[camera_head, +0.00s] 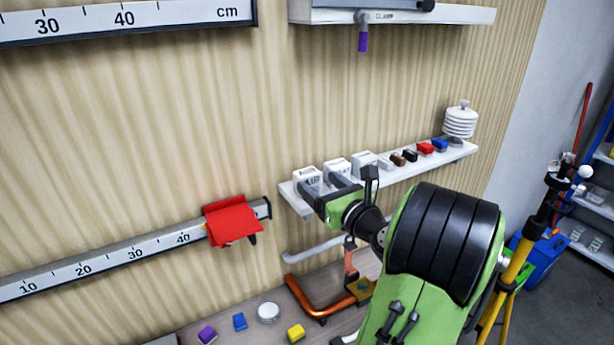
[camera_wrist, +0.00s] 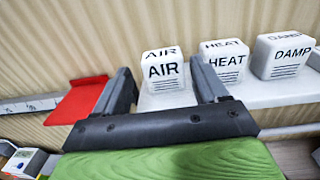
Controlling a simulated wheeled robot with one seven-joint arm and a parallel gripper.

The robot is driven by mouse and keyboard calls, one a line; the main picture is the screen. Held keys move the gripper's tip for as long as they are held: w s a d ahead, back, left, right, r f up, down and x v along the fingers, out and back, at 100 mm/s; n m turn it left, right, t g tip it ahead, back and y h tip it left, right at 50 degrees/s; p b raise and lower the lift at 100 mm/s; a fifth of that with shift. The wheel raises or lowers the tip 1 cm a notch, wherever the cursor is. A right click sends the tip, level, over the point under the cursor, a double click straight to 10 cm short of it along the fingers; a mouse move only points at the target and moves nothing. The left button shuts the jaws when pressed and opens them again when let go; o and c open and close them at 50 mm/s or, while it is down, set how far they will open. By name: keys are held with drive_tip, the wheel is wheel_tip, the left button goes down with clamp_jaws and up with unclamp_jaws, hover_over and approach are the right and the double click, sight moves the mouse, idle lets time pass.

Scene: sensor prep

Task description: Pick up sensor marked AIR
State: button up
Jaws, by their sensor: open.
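The sensor marked AIR (camera_wrist: 163,72) is a white rounded block with black lettering, standing at the left end of a white wall shelf (camera_wrist: 262,93). In the head view the AIR sensor (camera_head: 307,178) is at the shelf's near left end. My gripper (camera_wrist: 165,78) is open, and its two dark fingers reach toward the AIR sensor, which shows between them in the wrist view. In the head view my gripper (camera_head: 322,186) is close in front of the AIR and HEAT sensors. Whether a finger touches a sensor I cannot tell.
The HEAT sensor (camera_wrist: 225,62) stands just right of the right finger, with the DAMP sensor (camera_wrist: 284,56) beyond it. Small coloured blocks (camera_head: 425,148) and a white ribbed device (camera_head: 460,121) are farther along. A red flap (camera_head: 232,222) on the ruler rail is left.

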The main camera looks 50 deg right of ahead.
sight(302, 170)
drive_tip(key=p+x, duration=0.1)
drive_tip(key=x, duration=0.7)
drive_tip(key=shift+w+d+f, duration=0.1)
drive_tip(key=shift+w, duration=0.1)
drive_tip(key=shift+s, duration=0.15)
drive_tip(key=c, duration=0.8)
